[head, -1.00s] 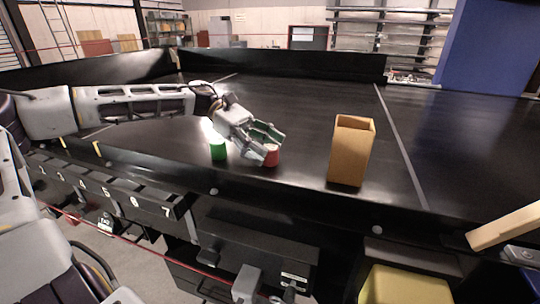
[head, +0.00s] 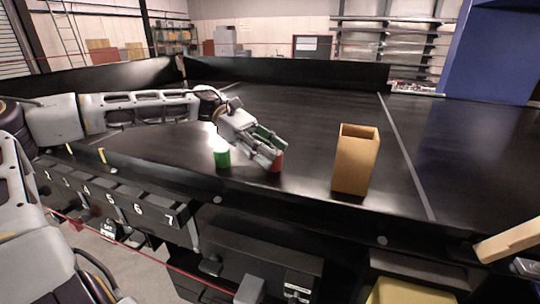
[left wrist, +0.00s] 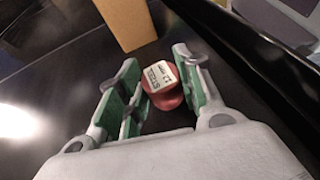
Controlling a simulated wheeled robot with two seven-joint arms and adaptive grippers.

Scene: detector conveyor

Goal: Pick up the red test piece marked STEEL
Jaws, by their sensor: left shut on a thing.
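The red test piece (head: 277,162) stands on the black conveyor near its front edge. In the left wrist view the red piece (left wrist: 165,97) shows a pale label on top that reads STEEL. My left gripper (head: 270,155) reaches down to it from the left, and its green-padded fingers (left wrist: 160,85) are shut on the piece, one on each side. In the head view the fingers hide part of the piece. It appears to be still at belt height. My right gripper is not in view.
A green cylinder (head: 222,158) stands just left of the red piece, close to my left gripper. A tall tan box (head: 355,162) stands to the right. Numbered slots (head: 120,203) line the front edge. The belt behind is clear.

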